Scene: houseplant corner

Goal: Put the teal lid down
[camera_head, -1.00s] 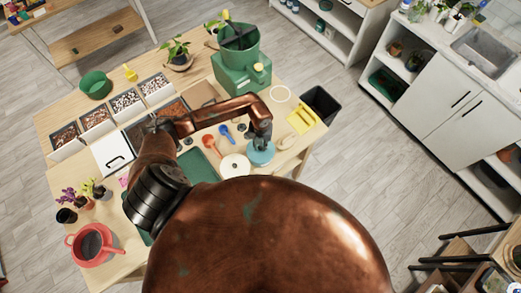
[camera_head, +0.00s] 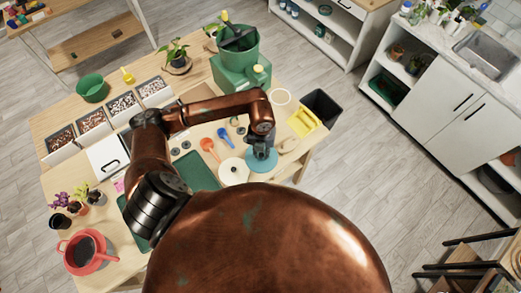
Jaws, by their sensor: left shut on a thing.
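The teal lid (camera_head: 262,162) is a round disc near the right front part of the wooden table. My left gripper (camera_head: 262,146) is directly above it, pointing down, shut on the lid's top. The gripper hides the middle of the lid. I cannot tell whether the lid touches the table or hovers just over it. A cream round disc (camera_head: 233,171) lies close to its left. My right gripper is not in view.
An orange scoop (camera_head: 208,146) and a blue scoop (camera_head: 223,135) lie left of the lid. A yellow tray (camera_head: 302,122), a dark bin (camera_head: 322,107) and a green machine (camera_head: 240,72) stand beyond. A red pot (camera_head: 85,250) stands front left.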

